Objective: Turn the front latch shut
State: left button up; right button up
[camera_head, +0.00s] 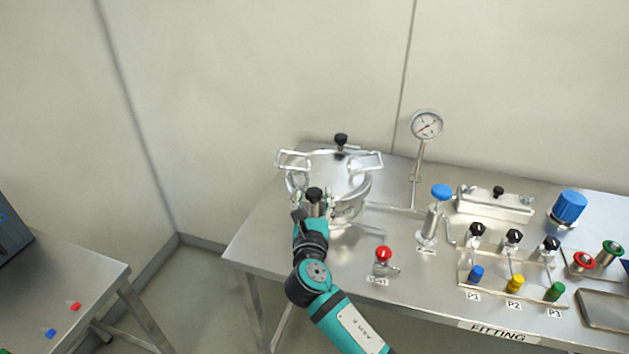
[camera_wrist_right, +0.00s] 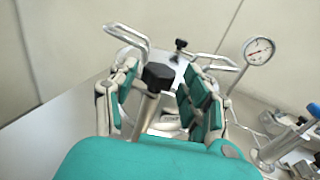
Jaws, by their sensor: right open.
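The silver pressure vessel (camera_head: 356,189) stands at the left end of the steel table, with a lid and two raised bar handles. The front latch (camera_head: 314,193) has a black knob on a metal stem on the vessel's near side. In the right wrist view the same latch knob (camera_wrist_right: 158,76) stands between the fingers. My right gripper (camera_head: 314,204) is open, with one finger on each side of the latch. I cannot tell whether either finger touches it. The gripper hides the latch's lower part. My left gripper is not in view.
A second black-knobbed latch (camera_head: 341,139) is at the vessel's back. A pressure gauge (camera_head: 427,124), a blue-topped valve (camera_head: 441,192) and a red knob (camera_head: 383,254) stand to the right. The table's left front corner is clear. A side table (camera_head: 60,290) is at the left.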

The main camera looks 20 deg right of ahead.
aim_at(314, 188)
jog(key=x, duration=0.6)
jog(key=shift+w+d, duration=0.1)
jog(key=shift+w, duration=0.05)
jog(key=shift+c, duration=0.2)
jog(key=c, duration=0.9)
jog(key=shift+w, duration=0.1)
grip_shut()
